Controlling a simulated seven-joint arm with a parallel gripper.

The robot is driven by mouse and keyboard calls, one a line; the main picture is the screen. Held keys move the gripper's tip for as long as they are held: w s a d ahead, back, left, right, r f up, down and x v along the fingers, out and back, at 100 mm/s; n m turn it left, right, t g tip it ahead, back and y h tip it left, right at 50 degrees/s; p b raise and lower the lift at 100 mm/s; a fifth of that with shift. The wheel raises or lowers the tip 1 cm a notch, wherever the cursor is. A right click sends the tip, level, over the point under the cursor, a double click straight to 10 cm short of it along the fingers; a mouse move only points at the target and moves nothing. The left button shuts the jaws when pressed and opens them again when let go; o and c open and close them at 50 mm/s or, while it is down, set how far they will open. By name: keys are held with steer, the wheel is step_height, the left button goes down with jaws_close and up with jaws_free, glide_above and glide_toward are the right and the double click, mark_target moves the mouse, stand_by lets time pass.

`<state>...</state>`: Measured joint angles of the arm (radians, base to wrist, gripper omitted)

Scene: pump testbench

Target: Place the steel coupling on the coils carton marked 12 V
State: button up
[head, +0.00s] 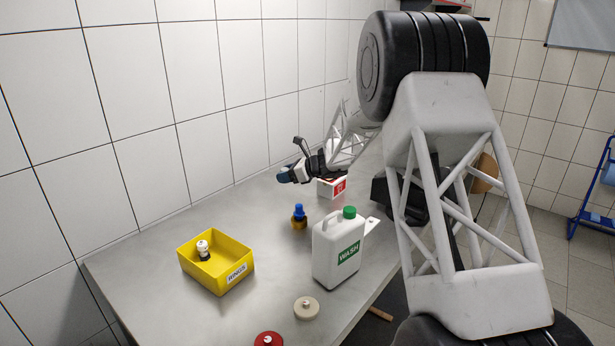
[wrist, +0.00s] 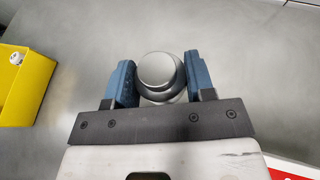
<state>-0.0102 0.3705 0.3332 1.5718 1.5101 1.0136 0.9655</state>
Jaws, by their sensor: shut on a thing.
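My gripper (head: 286,175) is above the far part of the bench in the head view, pointing left. In the wrist view its two blue fingers (wrist: 159,76) are shut on a round, shiny grey metal part, the steel coupling (wrist: 156,68). The fingers and wrist mostly hide the coupling in the head view. A white carton with a red label (head: 327,188) stands on the bench below and to the right of my gripper. A red and white corner of it shows in the wrist view (wrist: 292,170). Its label is too small to read.
A yellow bin (head: 214,277) holding a small white and black part stands front left. A white WASH jug (head: 325,255) with a green cap and a blue-topped brass part (head: 299,218) stand mid-bench. Beige (head: 306,309) and red (head: 268,340) discs lie in front. A tiled wall runs behind.

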steer(key=shift+s+d+r, duration=0.2)
steer(key=shift+s+d, duration=0.05)
steer(key=shift+d, duration=0.3)
steer(key=s+d+m+t+h, duration=0.2)
steer(key=s+d+m+t, duration=0.1)
steer(key=s+d, duration=0.2)
steer(key=s+d+r+m+t+h, duration=0.1)
steer(key=s+d+m+t+h, duration=0.1)
steer(key=s+d, duration=0.3)
steer(key=shift+s+d+r+m+t+h, duration=0.35)
steer(key=shift+d+m, duration=0.35)
steer(key=shift+d, duration=1.7)
steer(key=shift+w+f, duration=0.1)
steer(key=shift+w, duration=0.1)
glide_above(328, 181)
steer(key=shift+w+d+f, duration=0.1)
steer(key=shift+w+f, duration=0.05)
steer(key=shift+f, duration=0.6)
steer(key=shift+f, duration=0.1)
steer(key=shift+f, duration=1.65)
steer(key=shift+f, duration=0.1)
